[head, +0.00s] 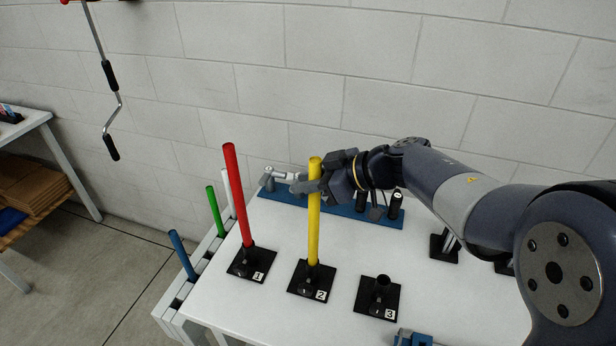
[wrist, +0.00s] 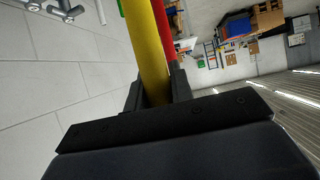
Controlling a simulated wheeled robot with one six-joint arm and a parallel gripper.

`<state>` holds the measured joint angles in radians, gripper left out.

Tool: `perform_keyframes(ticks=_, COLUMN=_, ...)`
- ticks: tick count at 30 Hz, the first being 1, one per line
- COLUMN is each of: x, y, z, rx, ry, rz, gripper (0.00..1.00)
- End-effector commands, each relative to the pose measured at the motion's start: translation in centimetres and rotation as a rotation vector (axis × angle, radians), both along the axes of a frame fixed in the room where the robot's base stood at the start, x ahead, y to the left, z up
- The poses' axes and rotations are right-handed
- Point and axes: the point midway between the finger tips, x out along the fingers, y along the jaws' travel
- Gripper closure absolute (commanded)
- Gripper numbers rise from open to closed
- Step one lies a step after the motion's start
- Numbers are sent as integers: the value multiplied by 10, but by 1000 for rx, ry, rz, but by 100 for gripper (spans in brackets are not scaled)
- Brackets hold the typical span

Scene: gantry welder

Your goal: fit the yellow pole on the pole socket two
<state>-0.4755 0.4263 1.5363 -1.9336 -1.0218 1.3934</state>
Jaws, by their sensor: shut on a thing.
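The yellow pole (head: 314,215) stands upright at pole socket two (head: 310,281), the black base marked 2. Its lower end meets the socket; how deep it sits I cannot tell. My gripper (head: 312,186) is shut on the pole's upper part. In the wrist view the yellow pole (wrist: 148,50) runs between the gripper fingers (wrist: 155,95). The red pole (head: 237,195) stands in the base marked 1, leaning slightly, and shows behind the yellow one in the wrist view (wrist: 168,45).
An empty socket marked 3 (head: 380,298) is to the right. Green (head: 214,210), blue (head: 183,255) and white (head: 227,190) poles stand in a rack at the table's left edge. A blue rail (head: 340,210) with fittings runs along the back of the white table (head: 225,300).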

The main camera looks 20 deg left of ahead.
Motion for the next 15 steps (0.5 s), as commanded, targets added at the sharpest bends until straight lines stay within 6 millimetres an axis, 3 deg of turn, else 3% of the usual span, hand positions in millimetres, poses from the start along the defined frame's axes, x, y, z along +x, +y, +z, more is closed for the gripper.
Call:
perform_keyframes(ticks=3, x=0, y=0, z=-5, rx=0, ry=1, rz=0, gripper=100)
perform_keyframes(ticks=4, x=0, y=0, z=-4, rx=0, ry=0, rz=0, gripper=76)
perform_keyframes(ticks=12, x=0, y=0, z=-4, rx=0, ry=0, rz=0, gripper=54)
perform_keyframes(ticks=15, x=0, y=0, z=-4, rx=0, ry=0, rz=0, gripper=53)
